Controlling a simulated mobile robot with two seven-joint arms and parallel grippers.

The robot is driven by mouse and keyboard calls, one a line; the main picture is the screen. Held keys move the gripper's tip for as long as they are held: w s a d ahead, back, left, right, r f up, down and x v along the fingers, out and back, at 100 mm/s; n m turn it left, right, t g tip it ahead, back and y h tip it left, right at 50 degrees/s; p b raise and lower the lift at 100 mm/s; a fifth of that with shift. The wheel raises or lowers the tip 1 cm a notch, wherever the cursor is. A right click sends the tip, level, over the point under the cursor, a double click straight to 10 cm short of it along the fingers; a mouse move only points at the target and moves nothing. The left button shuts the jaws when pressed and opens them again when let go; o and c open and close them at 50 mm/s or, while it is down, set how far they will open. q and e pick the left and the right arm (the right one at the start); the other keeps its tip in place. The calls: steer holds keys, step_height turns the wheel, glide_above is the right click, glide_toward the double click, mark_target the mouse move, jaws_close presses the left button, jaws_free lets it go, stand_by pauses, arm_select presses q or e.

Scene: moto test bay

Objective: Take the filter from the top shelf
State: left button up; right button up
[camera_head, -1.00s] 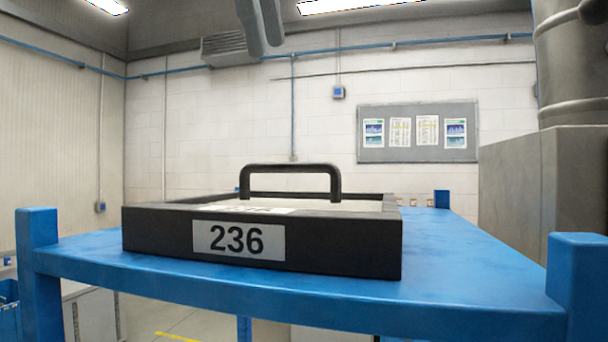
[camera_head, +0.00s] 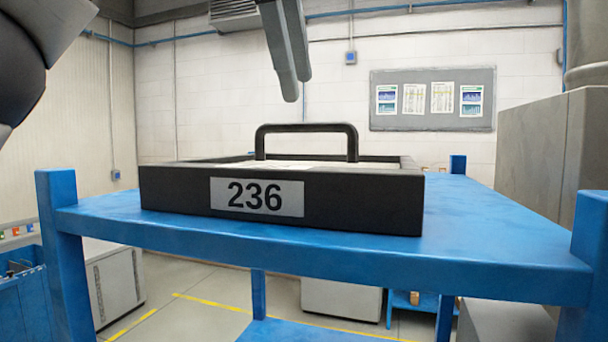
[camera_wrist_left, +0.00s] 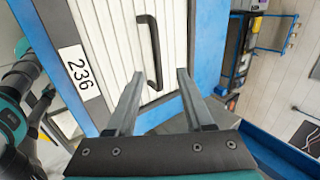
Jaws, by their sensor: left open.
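The filter (camera_head: 385,202) is a flat black-framed box with a pale pleated top and a "236" label on its front. It lies flat on the blue top shelf (camera_head: 480,240). Its black arched handle (camera_head: 305,128) stands up from the top. My left gripper (camera_head: 297,88) hangs above the filter, its fingers pointing down, above the handle and apart from it in the picture. In the left wrist view the gripper (camera_wrist_left: 160,72) is open and empty, with the handle (camera_wrist_left: 150,50) showing ahead between the fingertips. My right gripper does not show.
Blue corner posts (camera_head: 60,240) rise at the shelf's front corners. Bare shelf lies right of the filter. A grey cabinet (camera_head: 545,145) stands at the right, and a blue bin (camera_head: 25,300) at the lower left. A notice board hangs on the back wall.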

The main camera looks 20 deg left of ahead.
arm_select(q)
glide_above(305, 159)
steer(key=shift+s+d+f, duration=0.1)
steer(key=shift+s+f, duration=0.15)
steer(key=shift+f, duration=0.95)
steer(key=shift+s+f, duration=0.2)
steer(key=shift+f, duration=0.95)
steer(key=shift+c, duration=0.3)
jaws_close()
steer(key=shift+r, duration=0.1)
